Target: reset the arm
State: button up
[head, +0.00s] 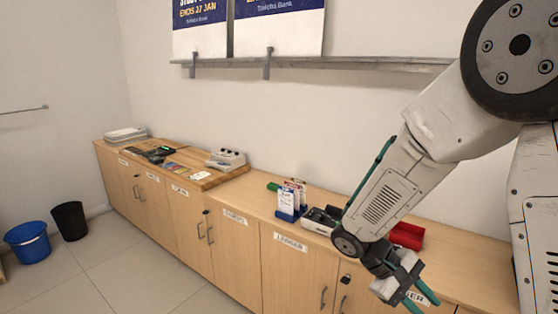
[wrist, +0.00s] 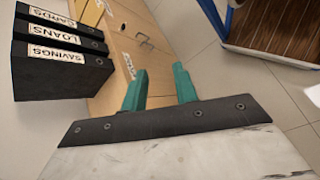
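My gripper (head: 420,299) hangs at the end of my arm at the lower right of the head view, in front of the counter's front edge. Its two green fingers also show in the wrist view (wrist: 160,88), spread apart with a gap between them. Nothing is held between them. My white arm reaches down from the upper right and hides part of the counter behind it.
The wooden counter (head: 262,200) runs along the wall. On it are a blue card holder (head: 287,215), a red tray (head: 407,235) and a grey device (head: 226,160). Black binders (wrist: 60,60) show in the wrist view. Bins (head: 70,220) stand on open floor at left.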

jog(key=s+a+r+m+t+y, duration=0.3)
jog(key=s+r+t+y, duration=0.3)
jog(key=s+r, duration=1)
jog(key=m+y, duration=0.1)
jog(key=y, duration=0.2)
jog(key=shift+s+a+r+m, duration=0.15)
jog(key=shift+s+r+m, duration=0.05)
jog(key=shift+m, duration=0.1)
jog(key=shift+c, duration=0.3)
